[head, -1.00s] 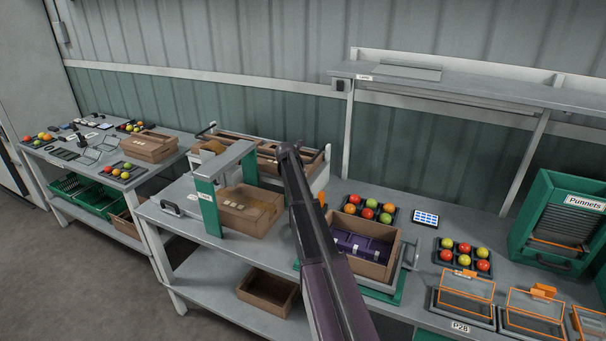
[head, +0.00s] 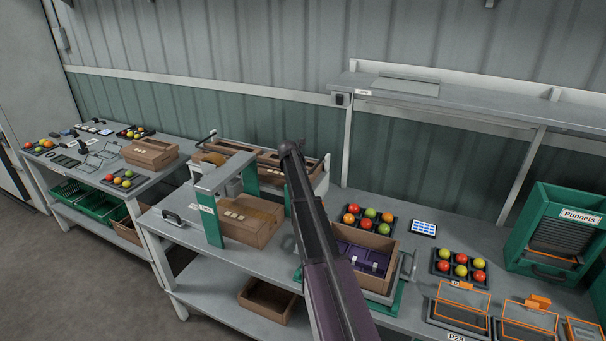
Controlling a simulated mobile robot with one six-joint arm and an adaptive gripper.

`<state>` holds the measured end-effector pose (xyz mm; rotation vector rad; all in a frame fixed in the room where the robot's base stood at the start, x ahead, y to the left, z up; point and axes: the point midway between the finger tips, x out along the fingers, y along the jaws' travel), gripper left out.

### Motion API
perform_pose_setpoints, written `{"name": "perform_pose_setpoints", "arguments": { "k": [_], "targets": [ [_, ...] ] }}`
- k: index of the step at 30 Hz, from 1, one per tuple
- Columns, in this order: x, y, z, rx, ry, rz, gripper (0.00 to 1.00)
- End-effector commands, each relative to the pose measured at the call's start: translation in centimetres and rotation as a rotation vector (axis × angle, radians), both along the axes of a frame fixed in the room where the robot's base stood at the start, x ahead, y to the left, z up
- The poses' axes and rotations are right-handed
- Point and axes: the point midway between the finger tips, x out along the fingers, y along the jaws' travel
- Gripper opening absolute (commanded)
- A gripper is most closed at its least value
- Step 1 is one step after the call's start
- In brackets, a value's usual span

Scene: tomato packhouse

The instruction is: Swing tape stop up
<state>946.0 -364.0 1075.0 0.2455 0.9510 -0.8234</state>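A taping arch (head: 221,176) with a grey top and green posts stands on the middle bench, left of my arm. A brown carton (head: 252,229) with pale marks on its top sits under and beside the arch. A small dark handle-like part (head: 172,217) lies at the bench's left end. I cannot tell which part is the tape stop; it is too small or hidden. My dark arm rises from the bottom edge and covers part of the bench right of the carton. My gripper does not show.
An open carton (head: 386,246) with purple contents stands right of my arm. Tomato trays (head: 442,266), orange-framed boxes and a green punnet dispenser (head: 534,213) fill the right. The lower shelf (head: 205,285) has bare room.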

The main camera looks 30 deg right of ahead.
Motion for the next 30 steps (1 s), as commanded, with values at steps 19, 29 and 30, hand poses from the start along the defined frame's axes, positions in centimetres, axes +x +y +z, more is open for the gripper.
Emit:
{"name": "perform_pose_setpoints", "arguments": {
  "k": [19,29,30],
  "targets": [
    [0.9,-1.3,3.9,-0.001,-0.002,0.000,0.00],
    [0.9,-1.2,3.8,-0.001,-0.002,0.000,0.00],
    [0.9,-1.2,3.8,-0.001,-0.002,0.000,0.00]
  ]
}}
